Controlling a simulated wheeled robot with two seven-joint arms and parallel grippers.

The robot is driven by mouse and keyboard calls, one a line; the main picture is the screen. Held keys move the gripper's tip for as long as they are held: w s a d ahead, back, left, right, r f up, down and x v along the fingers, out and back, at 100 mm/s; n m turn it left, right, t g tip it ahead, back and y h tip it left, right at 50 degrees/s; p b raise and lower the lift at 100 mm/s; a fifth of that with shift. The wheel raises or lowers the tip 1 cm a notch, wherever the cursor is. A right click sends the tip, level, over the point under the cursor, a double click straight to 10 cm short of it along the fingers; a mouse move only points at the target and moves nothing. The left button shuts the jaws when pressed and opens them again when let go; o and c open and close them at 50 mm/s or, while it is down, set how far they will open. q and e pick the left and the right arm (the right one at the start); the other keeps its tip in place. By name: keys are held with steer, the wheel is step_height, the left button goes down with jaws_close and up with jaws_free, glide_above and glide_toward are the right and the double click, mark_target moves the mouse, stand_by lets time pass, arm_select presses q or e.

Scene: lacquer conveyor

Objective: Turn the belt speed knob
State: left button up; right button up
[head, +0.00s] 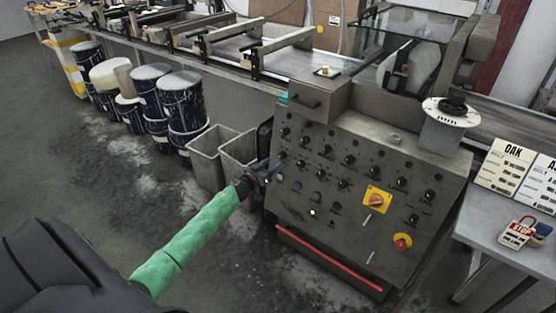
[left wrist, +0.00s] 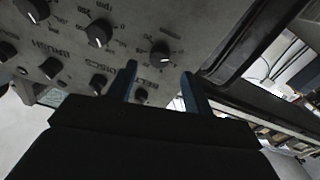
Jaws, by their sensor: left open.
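The grey control panel (head: 330,215) carries rows of black knobs. My left gripper (head: 268,170), on a green-sleeved arm, is at the panel's left edge, beside the leftmost knobs. In the left wrist view the open left gripper (left wrist: 159,70) points at the panel with its two fingers apart. A black knob (left wrist: 160,53) with a dial scale shows just beyond and between the fingertips, not visibly gripped. A smaller knob (left wrist: 140,95) shows between the fingers. My right gripper is not in view.
A yellow-plated rotary switch (head: 376,199) and a red emergency button (head: 402,242) are on the panel. Grey bins (head: 208,155) stand close left of the panel, with paint drums (head: 182,100) beyond. A side table (head: 500,235) stands at right.

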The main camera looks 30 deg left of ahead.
mark_target(281, 157)
arm_select(q)
steer(key=shift+w+d, duration=0.15)
steer(key=shift+w, duration=1.05)
steer(key=shift+w+d, duration=0.15)
steer(key=shift+w, duration=1)
steer(key=c, duration=1)
steer(key=shift+o, duration=0.2)
